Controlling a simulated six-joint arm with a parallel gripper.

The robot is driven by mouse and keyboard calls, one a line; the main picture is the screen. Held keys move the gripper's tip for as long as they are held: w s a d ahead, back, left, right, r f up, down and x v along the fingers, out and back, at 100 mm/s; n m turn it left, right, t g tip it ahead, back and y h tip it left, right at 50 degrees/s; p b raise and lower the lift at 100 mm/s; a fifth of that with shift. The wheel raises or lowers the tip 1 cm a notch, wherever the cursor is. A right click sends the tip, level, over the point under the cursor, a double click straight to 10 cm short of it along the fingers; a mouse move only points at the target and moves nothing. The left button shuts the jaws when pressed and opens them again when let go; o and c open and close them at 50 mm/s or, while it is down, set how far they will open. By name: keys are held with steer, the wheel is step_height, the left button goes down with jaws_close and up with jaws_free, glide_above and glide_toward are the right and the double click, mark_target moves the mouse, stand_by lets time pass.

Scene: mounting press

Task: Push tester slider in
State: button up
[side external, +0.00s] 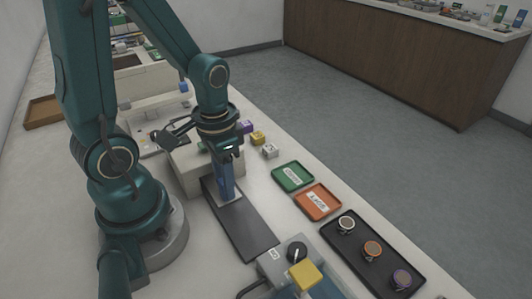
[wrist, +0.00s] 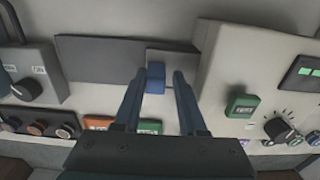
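The tester is a pale box (wrist: 222,65) with a green button and a knob at right in the wrist view; its body (side external: 190,172) is partly behind my arm in the side view. The slider is a light grey plate (wrist: 172,58) with a blue block handle (wrist: 155,78). It sits at the end of the dark flat track (side external: 245,225), beside the tester. My gripper (wrist: 159,74) is open, with its fingertips on either side of the blue handle and visible gaps. In the side view my gripper (side external: 228,192) is low over the slider and hides most of it.
A green tray (side external: 292,187), an orange tray (side external: 317,215) and a black tray (side external: 388,270) with several round pieces lie along the right edge. A knob box (side external: 277,262) with a yellow block stands at the track's near end.

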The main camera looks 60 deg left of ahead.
stand_by(0.5)
steer(key=shift+r, duration=0.1)
steer(key=shift+r, duration=2.45)
steer(key=shift+w+d+r, duration=0.1)
steer(key=shift+d+r, duration=0.05)
steer(key=shift+r, duration=0.05)
steer(key=d+r+t, duration=0.4)
steer(key=r+t, duration=0.1)
steer(key=r, duration=0.2)
steer(key=shift+s+d+r+t, duration=0.15)
steer(key=shift+s+r+t, duration=0.1)
steer(key=shift+t, duration=0.05)
